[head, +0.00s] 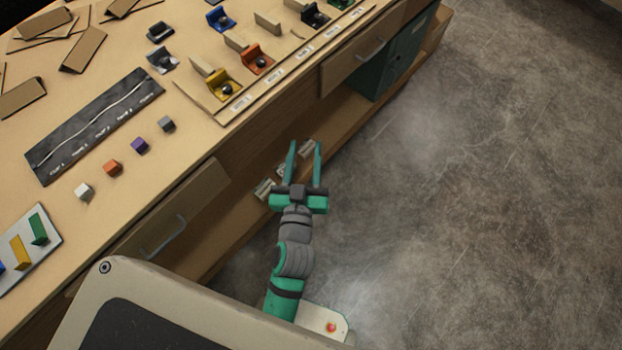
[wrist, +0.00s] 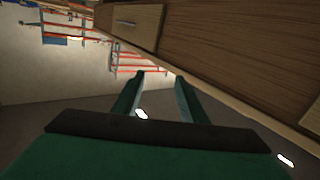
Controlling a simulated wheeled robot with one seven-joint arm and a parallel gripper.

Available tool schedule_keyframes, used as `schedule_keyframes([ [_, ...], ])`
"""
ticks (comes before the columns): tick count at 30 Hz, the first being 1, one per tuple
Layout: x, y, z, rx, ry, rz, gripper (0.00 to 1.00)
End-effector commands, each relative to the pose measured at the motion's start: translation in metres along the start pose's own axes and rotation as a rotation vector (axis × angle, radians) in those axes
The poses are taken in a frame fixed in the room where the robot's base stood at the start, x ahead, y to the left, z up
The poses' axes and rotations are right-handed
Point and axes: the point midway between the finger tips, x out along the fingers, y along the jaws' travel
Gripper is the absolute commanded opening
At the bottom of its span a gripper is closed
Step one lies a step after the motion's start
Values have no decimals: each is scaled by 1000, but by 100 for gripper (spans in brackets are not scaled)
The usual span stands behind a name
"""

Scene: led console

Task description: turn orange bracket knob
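The orange bracket (head: 250,58) with its dark round knob (head: 260,63) stands on a wooden board near the front edge of the bench, in the upper middle of the head view. It sits between a yellow bracket (head: 216,82) and a row of blue and dark ones. My gripper (head: 305,148) is beyond the front edge of the bench, apart from and nearer than the orange bracket. Its two fingers are spread with nothing between them. The fingers also show in the wrist view (wrist: 157,78). The orange bracket cannot be made out in the wrist view.
The bench front has drawers with handles (head: 164,237) and a low shelf (head: 328,130) holding small pale items. A dark panel (head: 95,122), small coloured cubes (head: 140,145) and flat brown pieces (head: 83,49) lie on the bench. The grey floor (head: 480,180) at the right is clear.

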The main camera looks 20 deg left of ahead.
Motion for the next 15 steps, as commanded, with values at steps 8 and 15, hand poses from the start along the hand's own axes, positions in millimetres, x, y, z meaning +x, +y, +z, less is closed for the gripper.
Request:
schedule_keyframes([
  [8,-32,14,22,43,-42,59,39],
  [15,-46,20,30,57,-56,83,39],
])
